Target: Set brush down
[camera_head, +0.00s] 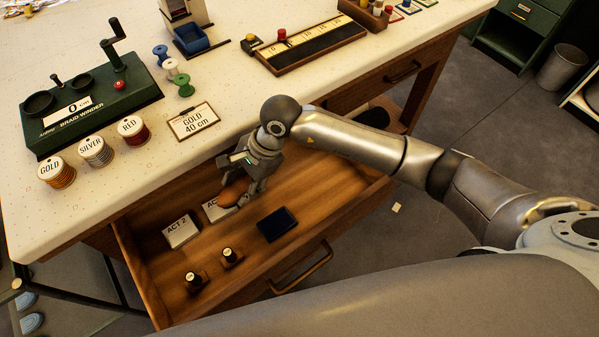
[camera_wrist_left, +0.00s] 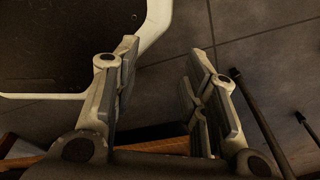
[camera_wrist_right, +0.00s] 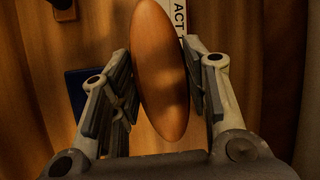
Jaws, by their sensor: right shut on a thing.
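The brush shows as an orange-brown wooden oval (camera_wrist_right: 160,70) between the fingers of my right gripper (camera_head: 244,186), which is shut on it. In the head view the brush (camera_head: 232,193) is over the inside of the open drawer (camera_head: 325,205), in front of a white "ACT" card (camera_head: 215,212) that it partly covers. I cannot tell whether the brush touches the card or the drawer floor. Its bristles are hidden. My left gripper (camera_wrist_left: 162,75) shows only in its own wrist view, open and empty, over the grey floor.
In the drawer are an "ACT 2" card (camera_head: 181,232), a dark blue pad (camera_head: 277,224) and two small dark items with labelled tops (camera_head: 231,256). The tabletop above holds the braid winder (camera_head: 90,100), several thread spools and a "GOLD 40 cm" card (camera_head: 193,121). The drawer's right part is bare.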

